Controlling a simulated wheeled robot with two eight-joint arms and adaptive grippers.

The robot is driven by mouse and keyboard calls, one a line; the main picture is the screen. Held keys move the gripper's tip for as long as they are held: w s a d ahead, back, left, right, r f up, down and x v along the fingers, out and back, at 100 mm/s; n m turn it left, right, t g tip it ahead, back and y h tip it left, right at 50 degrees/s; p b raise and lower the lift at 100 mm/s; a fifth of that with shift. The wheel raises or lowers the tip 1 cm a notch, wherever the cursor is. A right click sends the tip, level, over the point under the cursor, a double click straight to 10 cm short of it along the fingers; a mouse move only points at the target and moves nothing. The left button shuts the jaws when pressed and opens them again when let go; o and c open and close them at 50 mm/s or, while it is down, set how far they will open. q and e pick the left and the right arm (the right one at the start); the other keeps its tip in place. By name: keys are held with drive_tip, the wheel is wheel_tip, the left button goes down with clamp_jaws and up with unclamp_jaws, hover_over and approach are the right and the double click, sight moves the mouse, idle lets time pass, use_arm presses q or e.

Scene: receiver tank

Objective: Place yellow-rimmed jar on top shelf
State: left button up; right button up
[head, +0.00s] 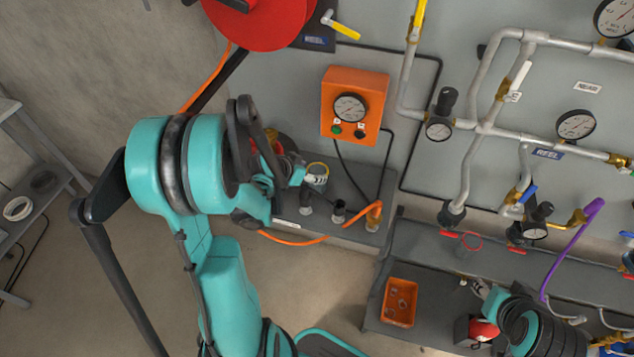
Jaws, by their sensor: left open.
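The yellow-rimmed jar (318,168) shows in the head view above the grey ledge under the orange gauge box. My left gripper (305,178) is open right at the jar, its fingertips beside or partly over it. The arm hides part of this area, and I cannot tell whether the fingers touch the jar. A grey shelf rack (40,209) stands at the left edge; which of its levels is the top one is hard to tell. My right gripper (481,288) is at the lower right near the bench, mostly hidden by its own arm, and its jaws are unclear.
An orange bin (399,302) sits on the lower bench. Pipes and gauges cover the right wall. A white ring (17,208) lies on the left rack.

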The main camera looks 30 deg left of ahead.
sight(323, 173)
use_arm(q)
drive_tip(key=b+x, duration=0.2)
drive_tip(key=x, duration=0.2)
drive_tip(key=shift+f, duration=0.4)
drive_tip(key=shift+w+d+f, duration=0.1)
drive_tip(key=shift+w+f, duration=0.1)
drive_tip(key=shift+w, duration=0.1)
drive_tip(key=shift+r, duration=0.1)
drive_tip(key=c, duration=1)
